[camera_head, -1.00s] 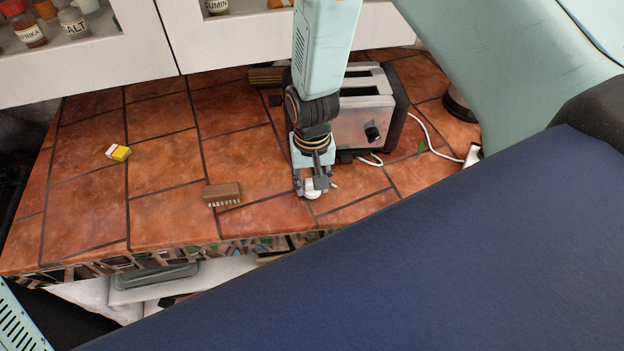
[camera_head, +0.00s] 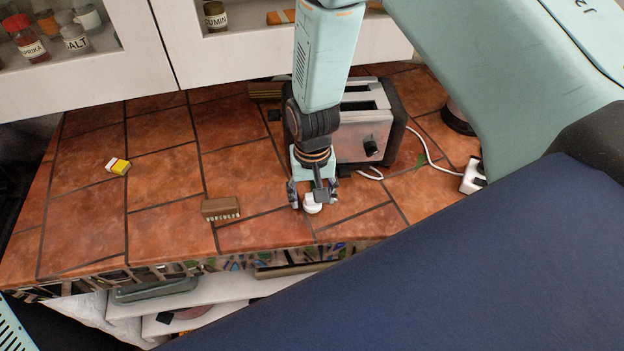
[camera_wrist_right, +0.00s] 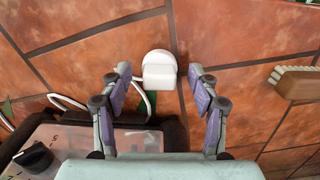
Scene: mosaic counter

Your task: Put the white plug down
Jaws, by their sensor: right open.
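The white plug (camera_head: 312,206) is on the terracotta-tiled counter near its front edge, in front of the toaster. In the right wrist view the plug (camera_wrist_right: 159,70) shows between and slightly beyond the spread fingertips, with a gap on each side. My right gripper (camera_head: 313,196) is open around the plug, pointing down; its fingers also show apart in the wrist view (camera_wrist_right: 160,82). A white cord runs near the plug in the wrist view, but where it joins is unclear. My left gripper is not in view.
The toaster (camera_head: 362,142) stands just behind my right gripper, its white cord (camera_head: 428,150) leading right to a white socket block (camera_head: 472,177). A brown brush (camera_head: 221,208) and a yellow-white box (camera_head: 118,166) lie to the left. Cabinets line the back. The left counter is mostly bare.

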